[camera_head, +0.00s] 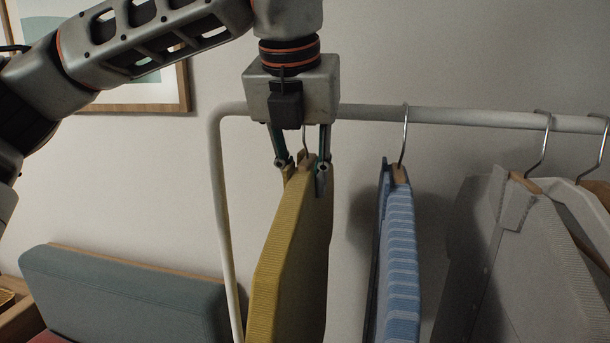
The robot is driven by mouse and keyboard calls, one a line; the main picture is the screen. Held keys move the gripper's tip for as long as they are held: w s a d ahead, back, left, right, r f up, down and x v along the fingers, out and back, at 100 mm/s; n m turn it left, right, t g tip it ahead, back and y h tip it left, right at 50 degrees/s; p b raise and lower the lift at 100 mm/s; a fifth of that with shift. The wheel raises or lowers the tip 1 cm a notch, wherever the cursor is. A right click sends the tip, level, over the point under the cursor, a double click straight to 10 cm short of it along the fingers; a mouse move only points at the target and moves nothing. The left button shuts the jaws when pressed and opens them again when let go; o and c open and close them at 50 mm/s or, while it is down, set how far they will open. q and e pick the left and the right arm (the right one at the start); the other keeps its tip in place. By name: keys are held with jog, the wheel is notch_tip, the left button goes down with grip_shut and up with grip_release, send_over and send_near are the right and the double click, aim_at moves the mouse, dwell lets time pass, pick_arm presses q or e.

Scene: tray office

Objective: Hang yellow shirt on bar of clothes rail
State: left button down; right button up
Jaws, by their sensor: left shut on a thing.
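The yellow shirt (292,262) hangs upright on a hanger in the middle of the head view. My left gripper (303,172) points down and is shut on the top of the hanger at the shirt's collar. Part of the hanger's metal hook shows between the fingers; its upper end is hidden behind the gripper body, so I cannot tell whether it sits on the bar. The white clothes rail's bar (375,113) runs behind the gripper to the right. My right gripper is not in view.
A blue striped shirt (401,262) hangs on the bar just right of the yellow one. Grey garments (490,260) hang farther right. The rail's post (222,210) stands left of the yellow shirt. A grey-green cushioned seat back (120,300) is at lower left, a framed picture (183,88) above.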

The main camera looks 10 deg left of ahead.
pick_arm(q)
jog(key=c, duration=1.7)
grip_release()
